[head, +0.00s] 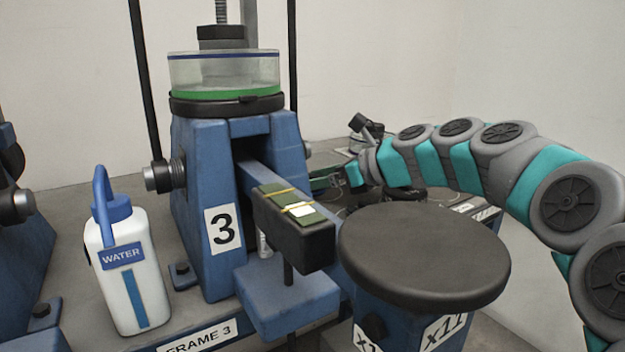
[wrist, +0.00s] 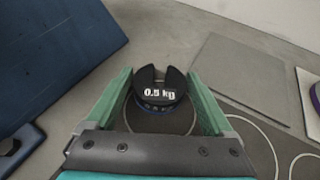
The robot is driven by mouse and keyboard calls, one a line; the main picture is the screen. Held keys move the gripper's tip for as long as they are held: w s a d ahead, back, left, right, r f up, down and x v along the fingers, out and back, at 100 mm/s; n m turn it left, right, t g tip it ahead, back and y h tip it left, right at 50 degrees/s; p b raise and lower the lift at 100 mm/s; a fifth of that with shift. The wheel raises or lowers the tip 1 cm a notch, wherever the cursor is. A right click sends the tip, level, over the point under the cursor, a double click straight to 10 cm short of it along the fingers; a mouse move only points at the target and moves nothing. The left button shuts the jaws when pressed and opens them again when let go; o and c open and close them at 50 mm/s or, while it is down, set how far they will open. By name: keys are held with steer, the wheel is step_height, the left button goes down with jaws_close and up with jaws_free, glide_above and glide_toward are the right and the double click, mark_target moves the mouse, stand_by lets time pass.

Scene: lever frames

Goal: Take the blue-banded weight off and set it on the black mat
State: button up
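The blue-banded weight (wrist: 157,92) is a black slotted disc marked 0.5 kg, with a blue band low on its side. In the wrist view it sits between the two green fingers of my gripper (wrist: 160,80), which meet both its sides. Its slot faces away from the palm. Below it is a dark surface with a pale circle outline, which looks like the black mat (wrist: 262,150). I cannot tell how far above it the weight is. In the head view my gripper (head: 338,178) is behind the lever frame, and the weight is hidden there.
Lever frame 3 (head: 195,190) carries a clear tank (head: 225,72) and a dark lever-end block (head: 312,243). A black round top (head: 425,257) stands in front of my arm. A white water bottle (head: 125,265) is at left. A grey panel (wrist: 245,85) lies right in the wrist view.

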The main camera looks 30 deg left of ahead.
steer(key=shift+o, duration=0.8)
